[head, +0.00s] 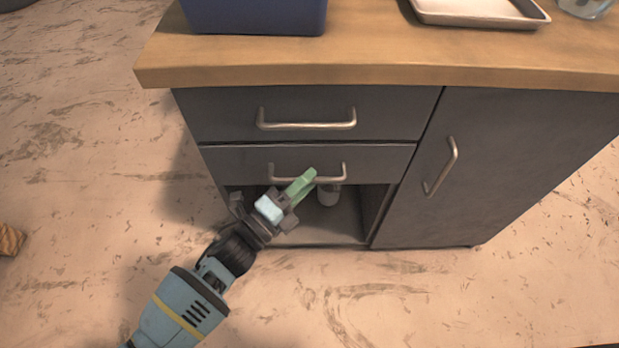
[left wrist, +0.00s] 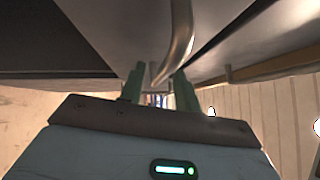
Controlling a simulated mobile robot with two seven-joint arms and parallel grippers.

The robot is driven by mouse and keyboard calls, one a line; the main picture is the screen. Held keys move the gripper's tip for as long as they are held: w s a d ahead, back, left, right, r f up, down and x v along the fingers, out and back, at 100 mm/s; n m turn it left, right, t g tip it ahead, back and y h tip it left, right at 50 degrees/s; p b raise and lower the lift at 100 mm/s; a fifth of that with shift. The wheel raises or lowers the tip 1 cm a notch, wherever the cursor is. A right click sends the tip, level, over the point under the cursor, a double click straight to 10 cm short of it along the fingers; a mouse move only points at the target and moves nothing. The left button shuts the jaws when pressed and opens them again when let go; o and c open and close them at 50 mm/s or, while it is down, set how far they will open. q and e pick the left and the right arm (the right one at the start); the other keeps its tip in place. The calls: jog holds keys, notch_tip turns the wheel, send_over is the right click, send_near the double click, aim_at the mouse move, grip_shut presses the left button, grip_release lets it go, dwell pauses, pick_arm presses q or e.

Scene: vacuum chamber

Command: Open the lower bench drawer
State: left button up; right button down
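The lower bench drawer (head: 225,160) is a dark grey front under the upper drawer and looks shut, roughly flush with it. Its silver bar handle (head: 280,178) runs across the middle. My left gripper (head: 308,177) comes in from the lower left, with its green fingers at the handle. In the left wrist view the two fingers (left wrist: 159,88) stand apart, and the curved metal handle (left wrist: 181,38) comes down between them or just beyond them. I cannot tell whether they touch it. The right gripper is in neither view.
The upper drawer (head: 225,112) has its own handle, and a cabinet door (head: 500,160) stands to the right. The floor (head: 430,300) in front is clear.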

pick_arm(q)
jog(key=shift+w+d+r, duration=0.1)
jog(key=shift+w+d, duration=0.4)
jog(key=shift+d, duration=0.05)
grip_shut()
